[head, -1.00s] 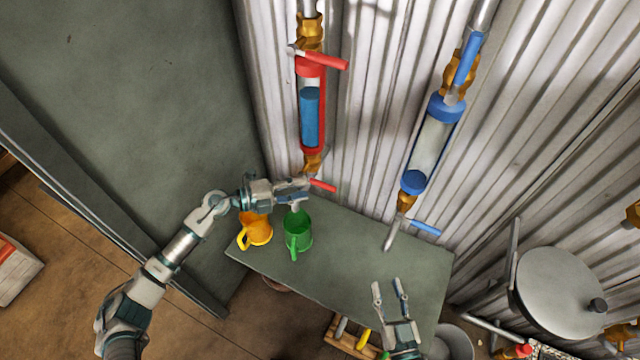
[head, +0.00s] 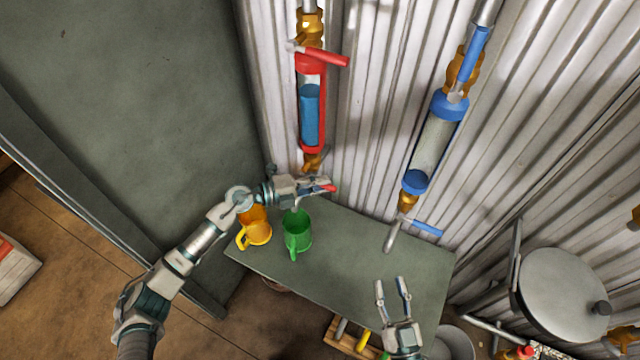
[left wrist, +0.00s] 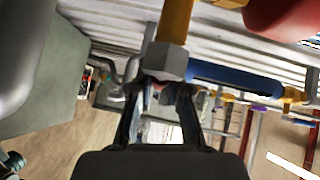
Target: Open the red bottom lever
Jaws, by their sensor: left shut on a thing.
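The red bottom lever (head: 331,188) sits below the red-capped tube (head: 311,105) with blue inside, at its brass valve (head: 312,161). My left gripper (head: 325,184) is shut on the lever and its fingers hide most of it. In the left wrist view a small red bit of the lever (left wrist: 161,85) shows between the fingers, just under a grey nut (left wrist: 165,63). My right gripper (head: 393,287) is open and empty above the table's front right part.
An orange mug (head: 258,232) and a green mug (head: 298,236) stand on the table (head: 350,250) just below my left gripper. A blue-capped tube (head: 430,145) with a blue lower lever (head: 426,228) is on the corrugated wall. The table's middle is clear.

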